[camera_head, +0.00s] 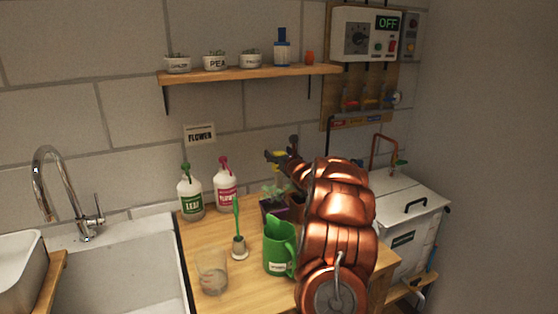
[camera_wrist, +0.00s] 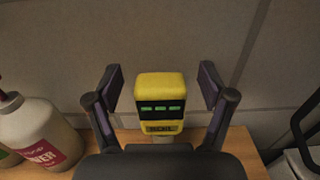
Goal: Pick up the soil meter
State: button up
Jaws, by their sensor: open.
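The soil meter (camera_wrist: 160,92) is a yellow block with a dark display showing green marks, upright in the wrist view. Its lower end is hidden behind my gripper's body. My gripper (camera_wrist: 162,86) is open, with one dark finger on each side of the meter and a visible gap at both sides. In the head view my gripper (camera_head: 281,154) is at the back of the wooden counter, with a small yellow part of the meter (camera_head: 277,154) showing by its fingers. My copper arm hides much of that area.
A LEAF bottle (camera_head: 190,198) and a pink-labelled bottle (camera_head: 227,190) stand left of my gripper. A dark pot with a seedling (camera_head: 274,208), a green mug (camera_head: 279,252) and a clear glass (camera_head: 212,272) stand nearer. A white lidded box (camera_head: 405,208) is at right.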

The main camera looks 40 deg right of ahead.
aim_at(279, 152)
jog(key=c, duration=1.3)
jog(key=shift+s+r+b, duration=0.2)
jog(key=shift+b, duration=0.3)
notch_tip(279, 152, up, 11)
jog(key=r+b+v, duration=0.1)
jog(key=b+v, duration=0.4)
jog(key=v, duration=1.4)
jog(key=shift+s+a+r+b, duration=0.25)
jog(key=shift+b, duration=0.15)
